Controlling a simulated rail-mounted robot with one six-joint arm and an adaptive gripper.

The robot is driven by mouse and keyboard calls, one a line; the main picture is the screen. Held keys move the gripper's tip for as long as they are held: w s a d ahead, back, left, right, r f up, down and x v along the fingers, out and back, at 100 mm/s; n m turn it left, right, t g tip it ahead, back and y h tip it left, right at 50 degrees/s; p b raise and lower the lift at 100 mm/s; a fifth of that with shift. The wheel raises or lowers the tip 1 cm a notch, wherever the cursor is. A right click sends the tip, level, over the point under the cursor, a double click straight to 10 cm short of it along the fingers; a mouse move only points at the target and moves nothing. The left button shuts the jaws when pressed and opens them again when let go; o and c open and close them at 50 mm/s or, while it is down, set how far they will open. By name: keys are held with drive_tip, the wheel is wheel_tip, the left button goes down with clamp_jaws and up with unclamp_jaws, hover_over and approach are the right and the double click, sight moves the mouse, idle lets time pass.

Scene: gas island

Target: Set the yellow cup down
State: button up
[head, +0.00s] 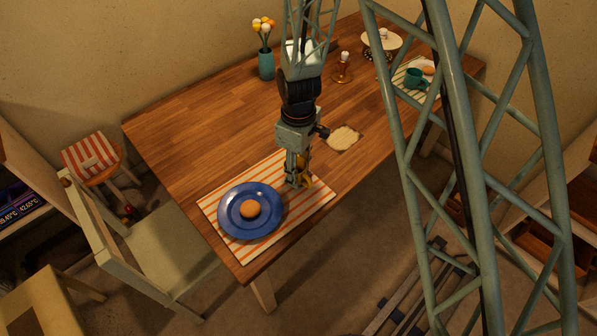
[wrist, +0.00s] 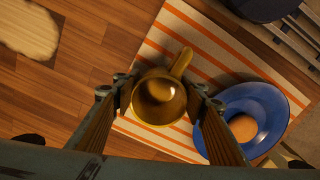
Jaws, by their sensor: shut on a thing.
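The yellow cup (wrist: 160,98) is between the two fingers of my gripper (wrist: 158,100) in the wrist view, with its handle pointing up and to the right. In the head view the cup (head: 306,181) is partly hidden by my gripper (head: 297,178). My gripper is shut on the cup. The cup looks upright and is over the orange-striped placemat (head: 322,197), to the right of the blue plate (head: 231,223). I cannot tell whether its base touches the mat.
An orange-brown round item (head: 250,209) lies on the blue plate. A pale patch (head: 344,138) lies on the wooden table (head: 190,130). A vase of flowers (head: 266,64), a candle holder (head: 342,70) and a green cup (head: 414,78) stand farther back. A chair (head: 150,235) is at the left.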

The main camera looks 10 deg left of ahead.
drive_tip(key=shift+f, duration=0.15)
drive_tip(key=o, duration=0.9)
drive_tip(key=shift+o, duration=0.2)
wheel_tip(320, 180, up, 12)
drive_tip(key=p, duration=0.1)
drive_tip(key=shift+p, duration=0.3)
idle(0.3)
drive_tip(key=shift+r, duration=0.25)
idle(0.7)
